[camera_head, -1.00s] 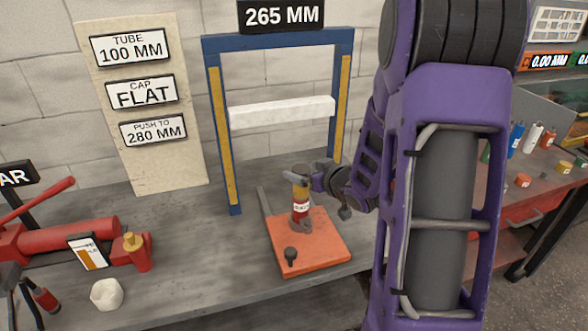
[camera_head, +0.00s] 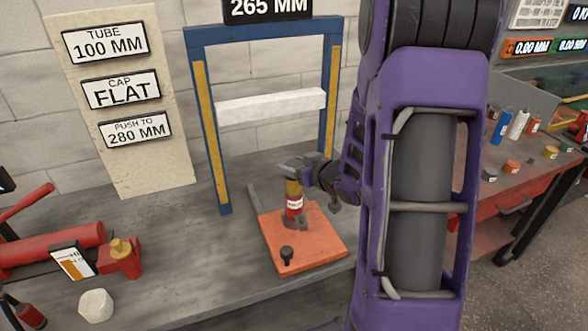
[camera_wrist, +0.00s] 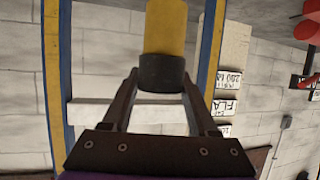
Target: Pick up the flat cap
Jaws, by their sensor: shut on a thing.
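A jack-like stack stands upright on the orange base plate (camera_head: 322,248): a red body with a white label (camera_head: 294,205) and a yellow tube (camera_head: 292,188) above it. In the wrist view the yellow tube (camera_wrist: 166,27) ends in a dark round cap (camera_wrist: 162,72), which sits between my fingers. My gripper (camera_head: 293,168) is at the top of the stack in the head view and is shut on this dark cap. It also shows in the wrist view (camera_wrist: 158,78). I cannot tell whether this cap is the flat one. The cap's top is hidden in the head view.
A blue frame (camera_head: 208,130) with a white crossbar (camera_head: 270,104) stands behind the stack. A red shelf (camera_head: 497,190) with several small caps and cylinders is at right. A sign reads cap flat (camera_head: 121,90).

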